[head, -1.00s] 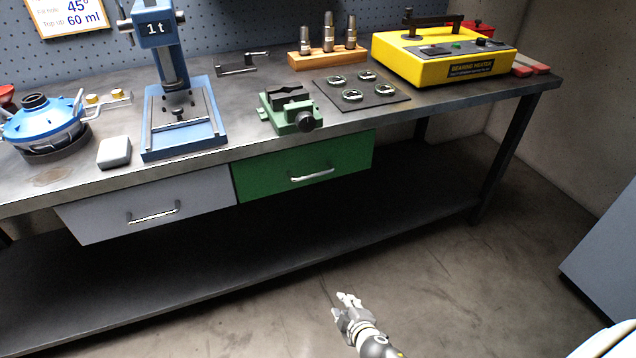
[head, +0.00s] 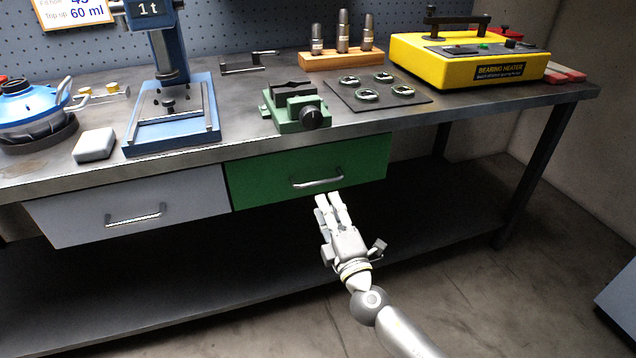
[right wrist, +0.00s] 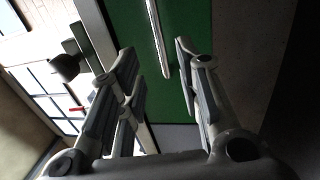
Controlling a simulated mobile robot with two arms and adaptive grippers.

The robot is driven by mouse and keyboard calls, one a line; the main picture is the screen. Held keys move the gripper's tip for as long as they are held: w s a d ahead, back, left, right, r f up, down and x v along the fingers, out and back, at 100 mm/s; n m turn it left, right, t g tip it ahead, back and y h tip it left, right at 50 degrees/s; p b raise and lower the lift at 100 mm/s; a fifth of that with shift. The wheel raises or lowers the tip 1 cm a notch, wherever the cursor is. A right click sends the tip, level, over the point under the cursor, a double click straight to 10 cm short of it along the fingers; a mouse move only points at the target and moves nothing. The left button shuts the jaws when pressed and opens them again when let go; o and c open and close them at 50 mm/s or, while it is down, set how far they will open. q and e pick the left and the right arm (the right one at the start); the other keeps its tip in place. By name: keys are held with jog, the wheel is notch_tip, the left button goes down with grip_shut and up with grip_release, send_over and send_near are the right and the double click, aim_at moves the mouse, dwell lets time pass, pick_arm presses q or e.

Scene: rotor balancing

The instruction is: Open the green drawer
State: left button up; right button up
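The green drawer (head: 268,178) is closed under the workbench top, right of a grey drawer. Its silver bar handle (head: 318,183) is on the drawer's front. My right gripper (head: 328,200) is just below and in front of the handle, fingers pointing up toward it. In the right wrist view the fingers (right wrist: 160,75) are spread apart, with the handle (right wrist: 158,38) ahead between them against the green front (right wrist: 185,20). The handle looks a little beyond the fingertips, and no contact shows. My left gripper is not in view.
The grey drawer (head: 130,206) with its own handle is to the left. A green vise (head: 296,108) stands on the bench above the green drawer, near a blue press (head: 172,115) and a yellow bearing heater (head: 465,62). A low shelf (head: 235,270) runs underneath.

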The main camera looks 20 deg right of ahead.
aim_at(317, 181)
jog(key=w, duration=0.2)
jog(key=w+r, duration=0.1)
jog(key=w, duration=0.5)
jog(key=shift+w+a+r, duration=0.15)
jog(key=shift+w+r, duration=0.05)
jog(key=shift+w, duration=0.05)
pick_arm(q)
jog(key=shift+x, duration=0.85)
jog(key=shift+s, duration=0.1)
pick_arm(e)
grip_shut()
